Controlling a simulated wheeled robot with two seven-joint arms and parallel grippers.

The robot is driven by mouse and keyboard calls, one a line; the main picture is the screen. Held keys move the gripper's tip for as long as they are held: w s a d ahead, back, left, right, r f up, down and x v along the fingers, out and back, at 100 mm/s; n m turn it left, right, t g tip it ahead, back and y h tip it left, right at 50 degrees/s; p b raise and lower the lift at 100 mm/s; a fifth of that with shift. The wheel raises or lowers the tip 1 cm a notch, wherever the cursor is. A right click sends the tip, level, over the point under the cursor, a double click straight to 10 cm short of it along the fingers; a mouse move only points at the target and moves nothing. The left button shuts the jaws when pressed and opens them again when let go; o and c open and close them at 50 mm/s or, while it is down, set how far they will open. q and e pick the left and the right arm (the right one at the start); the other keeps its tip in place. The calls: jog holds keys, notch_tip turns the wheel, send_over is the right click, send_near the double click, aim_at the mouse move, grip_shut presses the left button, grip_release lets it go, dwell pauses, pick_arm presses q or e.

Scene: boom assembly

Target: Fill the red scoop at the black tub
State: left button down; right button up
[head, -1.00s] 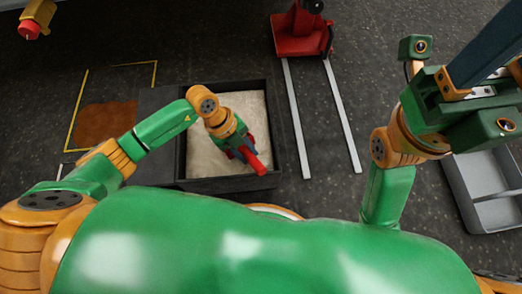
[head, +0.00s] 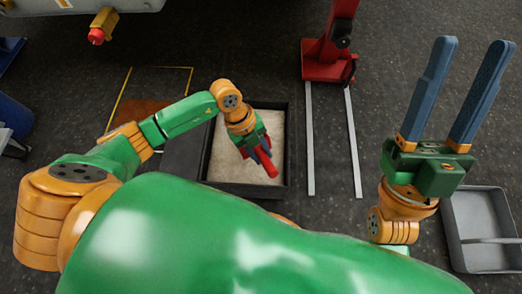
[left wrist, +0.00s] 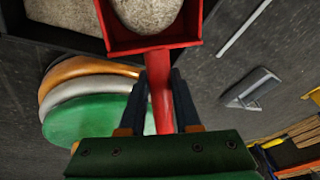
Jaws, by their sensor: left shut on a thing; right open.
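The black tub (head: 286,150) stands at the middle of the head view, with pale loose material (head: 228,160) inside. My left gripper (head: 262,150) is over the tub's right part, shut on the handle of the red scoop (head: 270,167). In the left wrist view the scoop's handle (left wrist: 161,95) runs between the fingers, and its red pan (left wrist: 122,42) holds a rounded pale mound (left wrist: 148,12). The tub's dark edge shows beside the pan. The head view does not show the pan clearly. My right gripper (head: 472,75) is open and empty at the right, fingers spread.
A red stand (head: 325,62) with two pale rails (head: 310,140) lies right of the tub. A grey divided tray (head: 490,215) is at the right. A yellow-outlined floor area with a brown patch (head: 140,112) is left of the tub. A grey body overhangs the upper left.

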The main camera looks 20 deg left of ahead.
pick_arm(q)
notch_tip(320, 180, up, 2)
jog(key=shift+r+p, duration=0.1)
jog(key=shift+p, duration=0.9)
jog(key=shift+r+p, duration=0.7)
jog(key=shift+p, duration=0.1)
pick_arm(e)
jog(key=w+f+m+g+h, duration=0.1)
jog(key=w+f+g+h, duration=0.2)
jog(key=f+g, duration=0.3)
jog(key=w+f+m+g+h, duration=0.1)
jog(key=w+f+g+h, duration=0.2)
jog(key=f, duration=1)
jog(key=shift+w+d+g+h, duration=0.45)
jog(key=shift+w+g, duration=0.6)
jog(key=shift+g, duration=0.65)
pick_arm(q)
jog(key=shift+r, duration=0.1)
